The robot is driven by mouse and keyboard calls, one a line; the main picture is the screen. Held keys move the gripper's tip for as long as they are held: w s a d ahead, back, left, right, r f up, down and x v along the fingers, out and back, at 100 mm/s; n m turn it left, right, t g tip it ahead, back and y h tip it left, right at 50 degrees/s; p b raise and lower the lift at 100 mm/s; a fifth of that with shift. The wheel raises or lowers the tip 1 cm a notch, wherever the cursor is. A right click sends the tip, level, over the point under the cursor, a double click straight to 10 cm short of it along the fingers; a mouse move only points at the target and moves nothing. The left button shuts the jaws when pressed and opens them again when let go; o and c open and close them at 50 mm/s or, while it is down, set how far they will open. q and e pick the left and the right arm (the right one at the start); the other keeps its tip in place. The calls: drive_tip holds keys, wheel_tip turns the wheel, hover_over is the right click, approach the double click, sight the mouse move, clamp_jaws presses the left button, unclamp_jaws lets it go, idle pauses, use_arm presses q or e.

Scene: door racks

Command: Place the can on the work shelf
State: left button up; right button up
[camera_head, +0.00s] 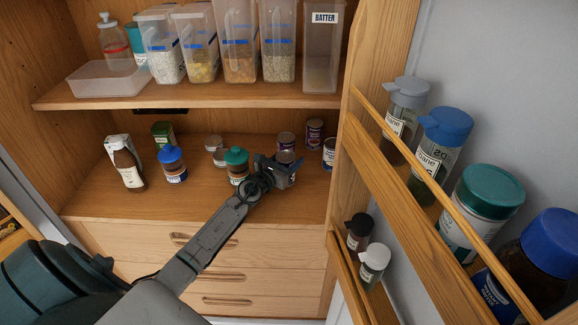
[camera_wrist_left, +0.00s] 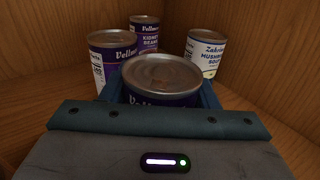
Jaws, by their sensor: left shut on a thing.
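My left gripper (camera_head: 283,171) reaches in over the work shelf (camera_head: 215,206) and is shut on a can with a purple label and a metal lid. In the left wrist view this can (camera_wrist_left: 162,78) stands upright between the blue-grey jaws, its lower part hidden by the gripper. My right gripper is not in view.
Other cans stand close behind: a purple one (camera_wrist_left: 113,55), a kidney beans can (camera_wrist_left: 144,33) and a mushroom soup can (camera_wrist_left: 205,52). A green-lidded jar (camera_head: 236,164) is left of the gripper. The door rack (camera_head: 400,190) stands open at right. The shelf front is clear.

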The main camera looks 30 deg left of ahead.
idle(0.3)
use_arm(q)
drive_tip(key=shift+f, duration=0.2)
drive_tip(key=o, duration=1.2)
drive_tip(key=shift+r, duration=0.3)
drive_tip(key=s, duration=0.8)
drive_tip(key=s+a, duration=0.1)
drive_tip(key=s, duration=0.3)
drive_tip(key=shift+f, duration=0.1)
